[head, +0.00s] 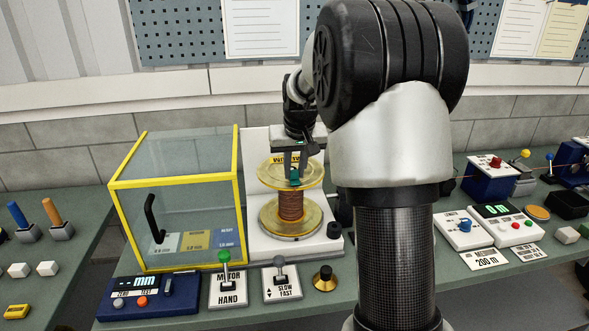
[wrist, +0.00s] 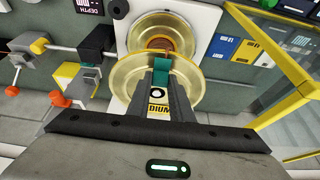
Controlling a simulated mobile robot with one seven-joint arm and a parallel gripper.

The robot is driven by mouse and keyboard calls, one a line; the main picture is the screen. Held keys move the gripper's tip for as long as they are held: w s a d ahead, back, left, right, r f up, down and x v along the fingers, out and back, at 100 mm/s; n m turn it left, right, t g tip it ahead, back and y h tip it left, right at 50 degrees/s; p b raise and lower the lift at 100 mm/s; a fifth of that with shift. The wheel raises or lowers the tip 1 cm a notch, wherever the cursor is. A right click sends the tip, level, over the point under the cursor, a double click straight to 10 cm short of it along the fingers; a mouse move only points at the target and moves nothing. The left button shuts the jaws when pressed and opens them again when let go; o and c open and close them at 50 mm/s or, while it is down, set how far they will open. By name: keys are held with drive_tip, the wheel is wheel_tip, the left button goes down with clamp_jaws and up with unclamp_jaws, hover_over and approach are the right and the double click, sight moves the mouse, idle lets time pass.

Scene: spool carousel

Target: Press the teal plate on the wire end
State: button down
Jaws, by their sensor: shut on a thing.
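The teal plate (head: 295,177) is a small piece at my gripper's fingertips, at the upper flange of the spool. It also shows in the wrist view (wrist: 176,78), between and beside the fingers. My gripper (head: 296,168) points down and is shut on the teal plate. The spool (head: 291,205) has clear amber flanges and a copper-coloured wire winding, and stands upright on a white machine. In the wrist view the spool's near flange (wrist: 203,88) lies around my fingers. I cannot make out the wire end. Whether the plate touches the flange is unclear.
A yellow-framed clear box (head: 175,190) with a black handle stands left of the spool. My arm hides the bench to the right of the spool.

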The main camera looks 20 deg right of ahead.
drive_tip(key=shift+f, duration=0.2)
idle(0.6)
drive_tip(key=c, duration=1)
unclamp_jaws()
drive_tip(key=shift+r+p, duration=2.05)
drive_tip(key=shift+r, duration=1)
clamp_jaws()
